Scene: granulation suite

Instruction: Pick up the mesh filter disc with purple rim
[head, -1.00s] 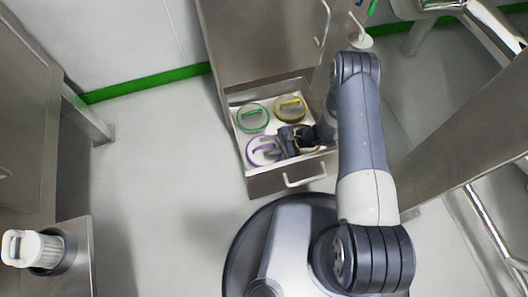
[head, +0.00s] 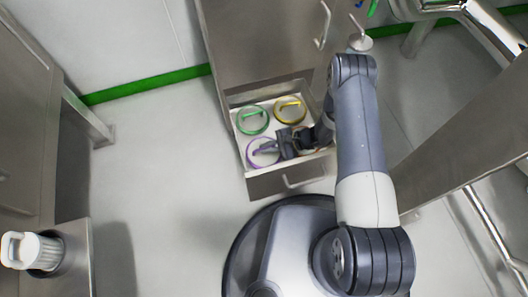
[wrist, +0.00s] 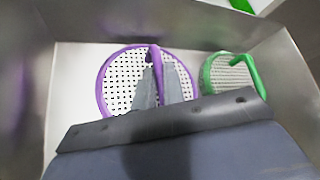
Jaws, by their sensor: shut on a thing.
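The mesh filter disc with purple rim (head: 262,152) lies in the near left of an open drawer. In the wrist view the disc (wrist: 122,80) shows a dotted mesh face, and a purple handle bar crosses it. My gripper (head: 272,148) reaches in from the right over the disc. In the wrist view my gripper (wrist: 158,84) is shut on the purple handle, one grey finger on each side. The lower part of the disc is hidden behind the gripper body. I cannot tell whether the disc is clear of the drawer floor.
The drawer (head: 243,165) also holds a green-rimmed disc (head: 252,120) behind the purple one and a yellow-rimmed disc (head: 289,108) at the back right. Part of an orange rim shows under my arm. The drawer walls stand close around. A white filter cartridge (head: 32,251) stands far left.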

